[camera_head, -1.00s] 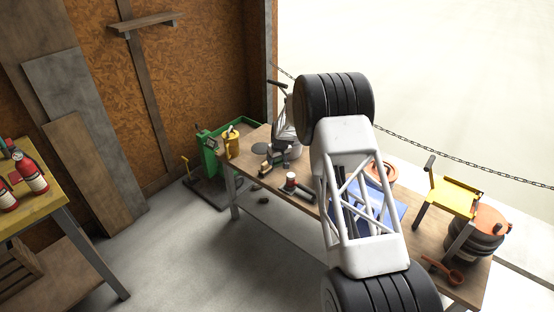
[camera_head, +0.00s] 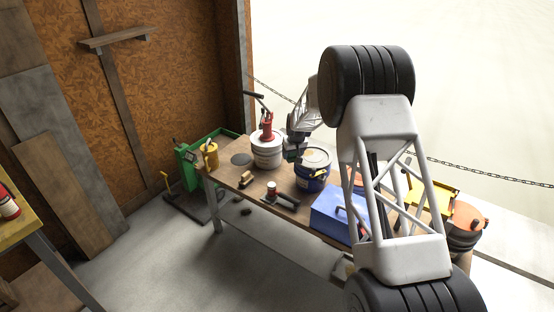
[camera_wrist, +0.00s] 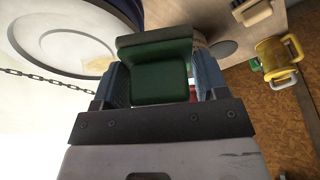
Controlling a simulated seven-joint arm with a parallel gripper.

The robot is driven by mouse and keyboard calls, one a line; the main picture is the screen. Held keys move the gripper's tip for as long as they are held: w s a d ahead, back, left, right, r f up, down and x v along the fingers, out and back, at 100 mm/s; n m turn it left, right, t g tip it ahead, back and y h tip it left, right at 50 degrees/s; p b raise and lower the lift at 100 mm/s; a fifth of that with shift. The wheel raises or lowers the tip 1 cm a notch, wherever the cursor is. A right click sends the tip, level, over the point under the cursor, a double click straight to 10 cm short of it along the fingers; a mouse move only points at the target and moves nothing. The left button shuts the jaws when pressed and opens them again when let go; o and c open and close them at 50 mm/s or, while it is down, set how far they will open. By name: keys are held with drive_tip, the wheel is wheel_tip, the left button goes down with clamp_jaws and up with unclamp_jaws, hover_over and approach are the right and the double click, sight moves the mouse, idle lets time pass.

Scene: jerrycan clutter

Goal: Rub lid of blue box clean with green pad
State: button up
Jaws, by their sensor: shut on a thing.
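The blue box (camera_head: 327,212) stands on the workbench in the head view. My arm hides its right part, and I cannot make out any dirt on its lid. My gripper (camera_head: 293,152) is above the bench, to the left of and beyond the blue box, near two buckets. In the wrist view my gripper (camera_wrist: 158,82) is shut on the green pad (camera_wrist: 158,84), which sits between the two blue-grey fingers. The pad is clear of the blue box.
A white bucket (camera_head: 266,155) with a red tool on top and a lidded blue bucket (camera_head: 311,176) stand close to my gripper. A chain hangs behind.

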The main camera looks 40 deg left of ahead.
drive_tip(key=s+d+m, duration=0.2)
drive_tip(key=d+m, duration=0.1)
drive_tip(key=d, duration=0.8)
drive_tip(key=s+d+m+t+h, duration=0.1)
drive_tip(key=d+m, duration=0.2)
drive_tip(key=d, duration=0.9)
drive_tip(key=shift+s+r, duration=0.3)
drive_tip(key=shift+s, duration=0.05)
drive_tip(key=shift+d, duration=0.1)
